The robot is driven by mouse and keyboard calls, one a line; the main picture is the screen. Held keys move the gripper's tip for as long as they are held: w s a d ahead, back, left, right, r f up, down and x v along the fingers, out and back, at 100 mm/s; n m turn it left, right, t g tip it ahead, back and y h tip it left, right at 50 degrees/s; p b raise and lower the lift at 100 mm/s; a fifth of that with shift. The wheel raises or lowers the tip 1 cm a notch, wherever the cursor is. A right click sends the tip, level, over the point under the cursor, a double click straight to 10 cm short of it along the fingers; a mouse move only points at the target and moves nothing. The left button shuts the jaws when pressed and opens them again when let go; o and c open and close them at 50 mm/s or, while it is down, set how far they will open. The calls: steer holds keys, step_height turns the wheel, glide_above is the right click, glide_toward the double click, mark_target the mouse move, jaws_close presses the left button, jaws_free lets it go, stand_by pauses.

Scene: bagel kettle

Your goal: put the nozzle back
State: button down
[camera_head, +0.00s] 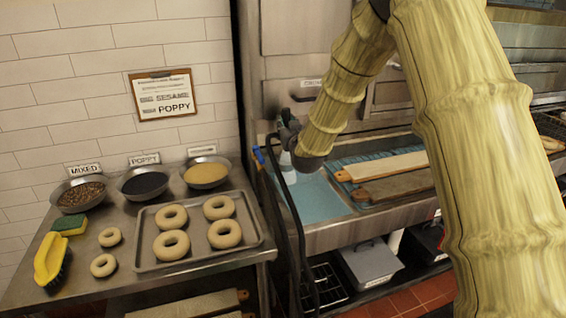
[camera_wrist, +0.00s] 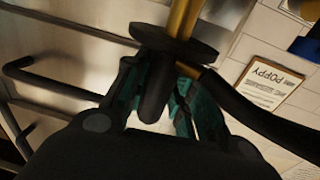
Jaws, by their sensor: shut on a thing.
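The nozzle has a black handle (camera_wrist: 152,92), a round black flange (camera_wrist: 178,47) and brass-coloured tubing (camera_wrist: 184,18), all in the wrist view. My gripper (camera_wrist: 155,105) is shut on the black handle just behind the flange, between its teal fingers. In the head view my gripper (camera_head: 287,138) is in front of the steel cabinet, above the left end of the blue-lined counter, and the nozzle is mostly hidden there. A blue-and-yellow piece (camera_head: 259,156) shows just left of it. A black hose (camera_head: 300,225) hangs down below. I cannot make out a holder for the nozzle.
A steel table at left holds a bagel tray (camera_head: 150,264), topping bowls (camera_head: 143,185), a yellow brush (camera_head: 50,258) and a sponge (camera_head: 70,225). Bagel boards (camera_head: 390,165) lie on the right counter. A pale object (camera_head: 287,173) stands under my gripper. A clipboard (camera_head: 162,94) hangs on the wall.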

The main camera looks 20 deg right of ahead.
step_height(320, 180, down, 4)
steer(key=shift+d+r+p, duration=0.1)
steer(key=shift+p, duration=0.3)
steer(key=shift+f, duration=0.9)
steer(key=shift+f+p, duration=0.45)
steer(key=shift+f, duration=1.2)
steer(key=shift+f, duration=0.2)
steer(key=c, duration=1.2)
jaws_free()
steer(key=shift+s+f+b, duration=0.1)
steer(key=shift+s+b, duration=1.5)
steer(key=shift+s, duration=3.85)
